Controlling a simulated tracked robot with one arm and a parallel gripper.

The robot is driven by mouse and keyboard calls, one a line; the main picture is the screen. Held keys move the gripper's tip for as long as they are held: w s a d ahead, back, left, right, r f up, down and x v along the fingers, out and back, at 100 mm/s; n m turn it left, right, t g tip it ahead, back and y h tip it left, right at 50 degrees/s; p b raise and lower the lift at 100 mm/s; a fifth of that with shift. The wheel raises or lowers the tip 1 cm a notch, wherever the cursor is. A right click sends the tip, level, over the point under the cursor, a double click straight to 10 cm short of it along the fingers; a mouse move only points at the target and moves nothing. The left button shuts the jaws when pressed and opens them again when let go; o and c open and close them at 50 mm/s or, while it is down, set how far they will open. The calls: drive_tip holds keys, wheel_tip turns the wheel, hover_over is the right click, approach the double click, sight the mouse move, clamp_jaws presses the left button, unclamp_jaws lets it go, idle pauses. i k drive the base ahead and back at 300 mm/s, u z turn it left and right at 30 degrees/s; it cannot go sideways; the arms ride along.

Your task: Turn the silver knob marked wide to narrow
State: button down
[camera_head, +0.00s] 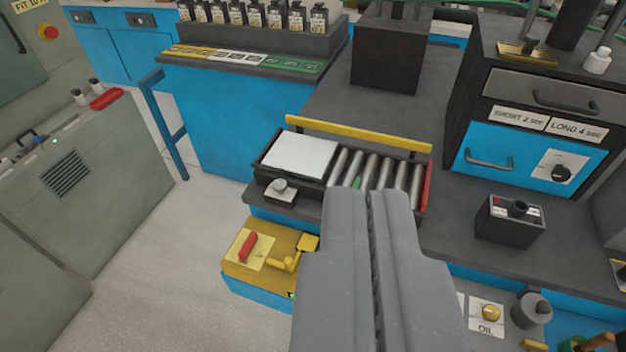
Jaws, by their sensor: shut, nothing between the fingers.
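A small silver knob (279,186) sits on a pale plate at the front left of the roller tray (262,176). Any marking on its plate is too small to read. My gripper (368,196) is shut and empty, with its two grey fingers pressed together. In the picture its tips lie to the right of the knob, over the front of the rollers, apart from the knob. The fingers hide part of the bench behind them.
A yellow box with a red handle (248,247) stands below the knob. A white plate (300,157) and metal rollers (373,172) fill the tray, with a yellow bar (358,134) behind. A black box (509,222) and a blue-fronted cabinet (530,150) stand right. Open floor lies left.

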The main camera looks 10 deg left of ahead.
sight(279, 186)
drive_tip(key=z, duration=0.05)
drive_tip(key=k, duration=0.5)
drive_tip(key=u, duration=1.05)
drive_tip(key=i, duration=0.8)
drive_tip(key=z, duration=1.45)
